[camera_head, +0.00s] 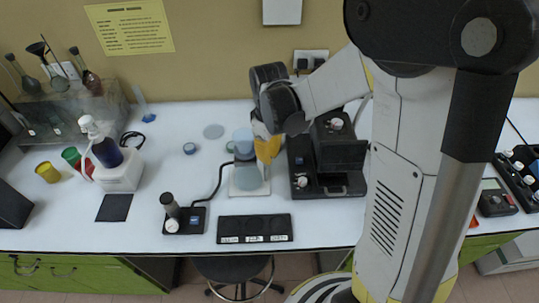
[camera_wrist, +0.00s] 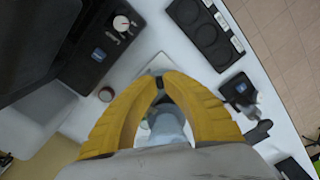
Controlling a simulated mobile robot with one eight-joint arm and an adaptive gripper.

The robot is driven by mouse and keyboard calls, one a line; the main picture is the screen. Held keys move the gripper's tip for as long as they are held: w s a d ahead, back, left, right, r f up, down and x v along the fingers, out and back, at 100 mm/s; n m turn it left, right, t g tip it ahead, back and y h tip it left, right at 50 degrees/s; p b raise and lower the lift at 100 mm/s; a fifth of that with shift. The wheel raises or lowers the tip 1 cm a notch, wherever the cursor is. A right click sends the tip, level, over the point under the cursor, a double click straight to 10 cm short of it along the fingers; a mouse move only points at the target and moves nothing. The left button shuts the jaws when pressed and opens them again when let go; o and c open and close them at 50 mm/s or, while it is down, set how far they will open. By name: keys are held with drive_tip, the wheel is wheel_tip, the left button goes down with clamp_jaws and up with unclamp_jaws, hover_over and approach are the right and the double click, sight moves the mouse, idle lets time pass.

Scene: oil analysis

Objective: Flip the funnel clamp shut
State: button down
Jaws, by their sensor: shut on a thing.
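A pale blue, translucent funnel assembly stands upright on a small white base (camera_head: 236,189), its upper cup (camera_head: 243,138) above a rounded lower vessel (camera_head: 249,178). My gripper (camera_head: 265,157) has yellow fingers and is at the right side of the funnel, near its middle. In the wrist view the fingertips (camera_wrist: 158,80) come together around a small dark piece, which seems to be the funnel clamp (camera_wrist: 158,84). The pale funnel (camera_wrist: 168,128) shows between the fingers. The fingers hide most of the clamp, so I cannot tell its angle.
A black device (camera_head: 332,160) stands close to the right of my gripper. A black tray with round wells (camera_head: 254,228) lies in front of the funnel. A small black stand with a cable (camera_head: 184,219) is at the front left.

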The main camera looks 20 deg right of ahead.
drive_tip(key=shift+w+a+m+b, duration=0.15)
drive_tip(key=shift+a+m+b, duration=0.3)
drive_tip(key=shift+m, duration=0.65)
drive_tip(key=shift+a, duration=0.1)
drive_tip(key=c, duration=1.4)
unclamp_jaws()
wheel_tip(320, 180, up, 12)
drive_tip(key=shift+r, duration=0.1)
